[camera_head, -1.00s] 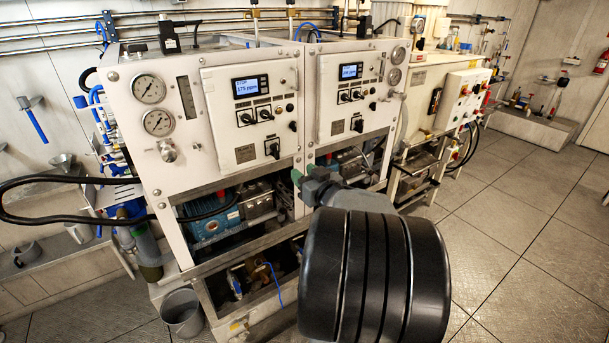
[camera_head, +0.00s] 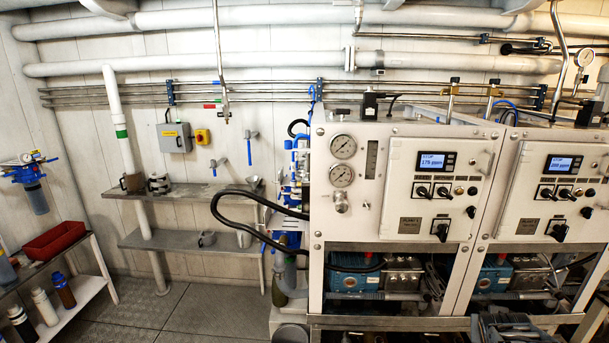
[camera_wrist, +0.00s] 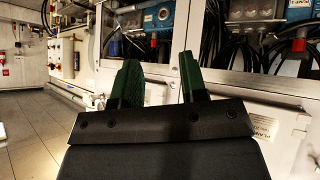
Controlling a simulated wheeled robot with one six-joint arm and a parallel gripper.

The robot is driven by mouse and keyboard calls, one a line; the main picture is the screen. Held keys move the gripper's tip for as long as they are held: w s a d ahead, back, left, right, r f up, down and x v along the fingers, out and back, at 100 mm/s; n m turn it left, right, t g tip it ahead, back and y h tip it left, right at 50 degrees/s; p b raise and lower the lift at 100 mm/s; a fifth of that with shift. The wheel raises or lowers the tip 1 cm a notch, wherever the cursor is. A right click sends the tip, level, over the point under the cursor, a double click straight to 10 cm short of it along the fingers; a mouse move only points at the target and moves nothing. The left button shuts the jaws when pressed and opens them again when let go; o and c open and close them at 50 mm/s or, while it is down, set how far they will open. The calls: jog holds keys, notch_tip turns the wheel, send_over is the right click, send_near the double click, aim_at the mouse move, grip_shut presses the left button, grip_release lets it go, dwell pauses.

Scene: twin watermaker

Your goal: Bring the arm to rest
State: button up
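My gripper (camera_wrist: 158,84) shows in the wrist view, with two green fingers standing apart and nothing between them. Behind it is a white cabinet (camera_wrist: 210,80) with openings showing blue devices and black cables. I cannot tell how far the fingers are from it. In the head view the gripper cannot be made out; a dark part at the bottom right edge may belong to my arm, but I cannot tell. The white watermaker panel (camera_head: 385,215) with two gauges, displays and knobs fills the right half of that view.
A black hose (camera_head: 225,208) loops out left of the panel. Wall shelves (camera_head: 180,191) hold small metal parts. A red tray (camera_head: 55,240) and bottles stand on a rack at far left. Bare floor (camera_wrist: 25,145) shows left of the cabinet in the wrist view.

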jog(key=s+a+n+g+y, duration=0.1)
jog(key=s+a+n+y, duration=0.1)
jog(key=a, duration=1.1)
jog(key=s+a+r+n+g+y, duration=0.1)
jog(key=a+n+y, duration=0.2)
jog(key=a, duration=1)
jog(key=shift+s+a+r+n+g+y, duration=0.15)
jog(key=shift+s+a+n+g+y, duration=0.2)
jog(key=shift+y, duration=0.55)
